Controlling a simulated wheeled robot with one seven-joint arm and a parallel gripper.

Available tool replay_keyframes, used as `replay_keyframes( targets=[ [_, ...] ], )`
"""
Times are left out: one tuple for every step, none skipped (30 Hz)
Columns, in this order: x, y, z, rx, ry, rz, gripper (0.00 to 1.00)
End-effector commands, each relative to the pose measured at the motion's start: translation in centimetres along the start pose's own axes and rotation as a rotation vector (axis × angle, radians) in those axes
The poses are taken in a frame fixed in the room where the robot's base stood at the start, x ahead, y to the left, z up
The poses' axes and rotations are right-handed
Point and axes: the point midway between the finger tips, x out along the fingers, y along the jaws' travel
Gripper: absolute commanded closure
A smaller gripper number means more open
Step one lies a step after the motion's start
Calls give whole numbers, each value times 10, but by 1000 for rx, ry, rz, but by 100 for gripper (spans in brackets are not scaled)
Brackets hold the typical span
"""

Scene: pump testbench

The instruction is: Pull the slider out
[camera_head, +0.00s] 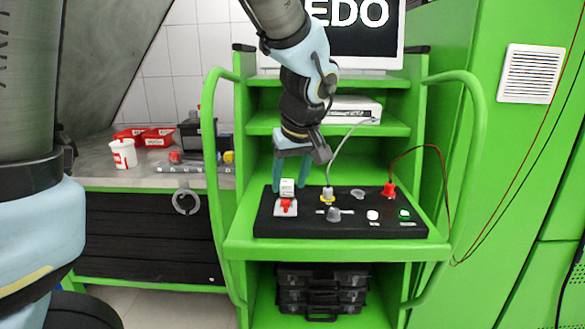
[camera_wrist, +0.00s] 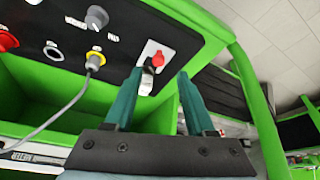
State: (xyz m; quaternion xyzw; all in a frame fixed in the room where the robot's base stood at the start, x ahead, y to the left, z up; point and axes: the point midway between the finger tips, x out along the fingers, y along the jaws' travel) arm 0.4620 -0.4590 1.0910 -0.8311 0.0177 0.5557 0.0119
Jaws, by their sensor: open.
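A small device with a white plate and a red part (camera_head: 286,205) sits at the left end of the black control panel (camera_head: 340,239). A white block (camera_head: 287,187) stands at its back edge. In the wrist view the red part (camera_wrist: 158,60) shows on the white plate, with a black and silver piece beside it. No part is labelled as the slider, so I cannot tell which one it is. My gripper (camera_head: 290,180) points down over this device, its two teal fingers apart. In the wrist view my gripper (camera_wrist: 160,74) is open around the device's near side, and contact cannot be told.
Green cart rails (camera_head: 219,180) rise on both sides. A bench with red bins (camera_head: 158,137) is at left.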

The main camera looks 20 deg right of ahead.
Motion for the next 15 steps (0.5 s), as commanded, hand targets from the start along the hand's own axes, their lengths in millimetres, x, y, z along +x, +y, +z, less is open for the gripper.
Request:
replay_keyframes(
  targets=[
    [-10, 2, 0, 1, 1, 7, 45],
    [-16, 2, 1, 1, 1, 6, 45],
    [-23, 1, 1, 1, 1, 6, 45],
    [-27, 1, 1, 1, 1, 5, 45],
    [-31, 1, 0, 1, 1, 5, 45],
    [-36, 1, 0, 0, 1, 4, 45],
    [-40, 1, 0, 1, 0, 3, 45],
    [-42, 1, 1, 1, 0, 2, 45],
    [-45, 1, 1, 1, 0, 2, 45],
    [-47, 1, 1, 1, 0, 2, 45],
    [-49, 0, 1, 1, 0, 1, 45],
    [-50, 0, 0, 1, 0, 0, 45],
    [-50, 0, 0, 1, 0, 0, 45],
    [-51, 0, 0, 1, 0, 0, 45],
    [-51, 0, 0, 1, 0, 0, 45]
  ],
)
